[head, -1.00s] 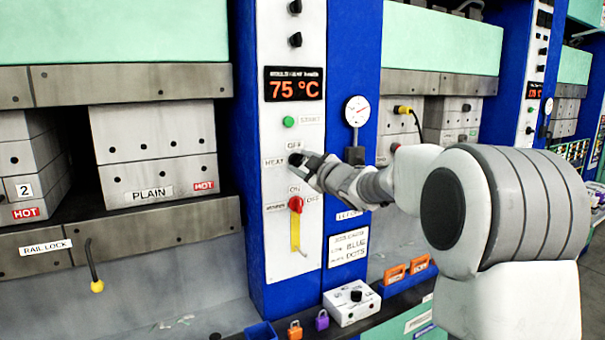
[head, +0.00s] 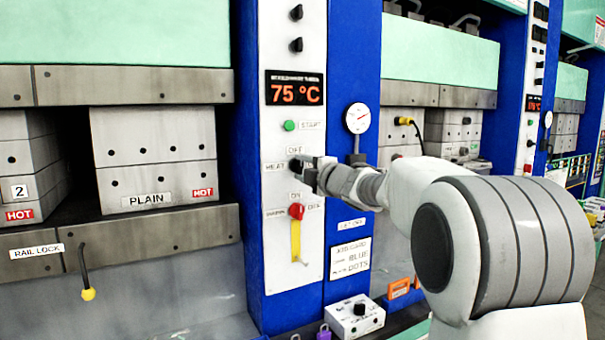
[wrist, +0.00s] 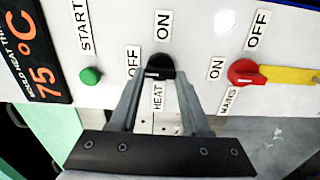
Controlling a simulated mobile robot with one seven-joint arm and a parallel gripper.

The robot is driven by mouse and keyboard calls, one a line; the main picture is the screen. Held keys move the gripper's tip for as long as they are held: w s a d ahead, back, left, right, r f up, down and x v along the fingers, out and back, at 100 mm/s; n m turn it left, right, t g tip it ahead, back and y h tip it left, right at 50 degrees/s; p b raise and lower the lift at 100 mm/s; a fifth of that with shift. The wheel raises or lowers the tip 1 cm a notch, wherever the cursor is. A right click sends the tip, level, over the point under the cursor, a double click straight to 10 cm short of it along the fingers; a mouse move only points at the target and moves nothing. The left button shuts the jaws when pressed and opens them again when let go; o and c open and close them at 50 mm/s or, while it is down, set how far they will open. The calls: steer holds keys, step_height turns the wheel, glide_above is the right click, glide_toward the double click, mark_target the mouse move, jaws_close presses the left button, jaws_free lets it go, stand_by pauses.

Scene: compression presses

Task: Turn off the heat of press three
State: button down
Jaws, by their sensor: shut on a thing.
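The black heat knob (wrist: 160,66) is on the white control panel (head: 270,235), with a HEAT label beside it. In the wrist view OFF is at its left and ON above it. A small white mark on the knob appears to lie toward the OFF side. My gripper (wrist: 158,82) is shut on this knob, one finger on each side. In the head view my gripper (head: 311,174) reaches the panel from the right and covers most of the knob. The display (head: 295,89) above reads 75 °C.
A green START button (head: 289,126) is above the knob. A red switch (head: 296,211) with a yellow strip is below it. A round gauge (head: 357,118) stands on the blue column at the right. A white box (head: 354,316) sits on the ledge below.

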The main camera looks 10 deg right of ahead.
stand_by(0.4)
steer(key=shift+c, duration=1.8)
jaws_free()
steer(key=v, duration=1.7)
steer(key=shift+s, duration=0.2)
